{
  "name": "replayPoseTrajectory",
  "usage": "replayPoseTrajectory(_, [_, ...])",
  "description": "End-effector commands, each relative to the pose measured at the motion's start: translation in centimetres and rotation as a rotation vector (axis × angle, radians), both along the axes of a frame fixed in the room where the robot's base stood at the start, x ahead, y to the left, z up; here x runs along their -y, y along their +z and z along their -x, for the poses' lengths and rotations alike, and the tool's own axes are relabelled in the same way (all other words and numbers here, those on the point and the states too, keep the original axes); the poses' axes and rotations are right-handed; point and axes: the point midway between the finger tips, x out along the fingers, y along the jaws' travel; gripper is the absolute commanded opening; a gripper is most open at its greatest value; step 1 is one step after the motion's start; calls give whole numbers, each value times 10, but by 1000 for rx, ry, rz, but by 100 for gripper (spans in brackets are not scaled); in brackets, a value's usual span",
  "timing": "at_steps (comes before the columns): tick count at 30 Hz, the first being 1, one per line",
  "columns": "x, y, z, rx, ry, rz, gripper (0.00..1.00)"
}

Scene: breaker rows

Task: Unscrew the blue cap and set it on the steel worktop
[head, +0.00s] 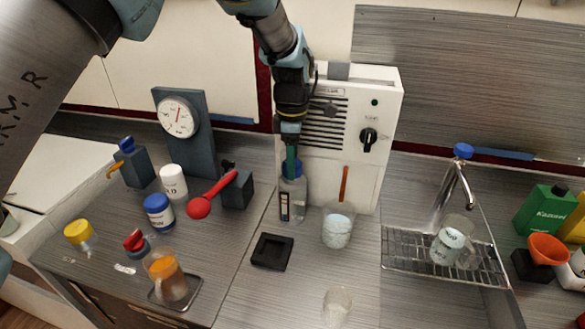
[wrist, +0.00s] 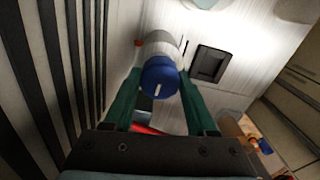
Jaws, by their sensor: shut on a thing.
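A clear bottle (head: 298,198) with a dark label stands upright on the steel worktop (head: 235,285), in front of the white machine. My gripper (head: 291,165) comes down on the bottle from above. In the wrist view the blue cap (wrist: 160,78), with a white mark on top, sits between the two green fingers of my gripper (wrist: 160,72), which is shut on it. The bottle's body (wrist: 161,43) shows beyond the cap, so the cap appears still on the bottle. In the head view the fingers largely hide the cap.
A black square holder (head: 272,252) lies in front of the bottle. A beaker (head: 338,228) stands to its right and another glass (head: 336,306) near the front. The white machine (head: 380,140) is close behind. Bare worktop lies around the holder.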

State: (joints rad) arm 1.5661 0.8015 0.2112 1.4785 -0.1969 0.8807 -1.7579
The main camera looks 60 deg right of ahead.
Motion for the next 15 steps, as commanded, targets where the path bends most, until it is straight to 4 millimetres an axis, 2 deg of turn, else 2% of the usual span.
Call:
replayPoseTrajectory(5, [-2,-1,0,0,181,-6,8])
replayPoseTrajectory(15, [-1,-1,0,0,198,-4,8])
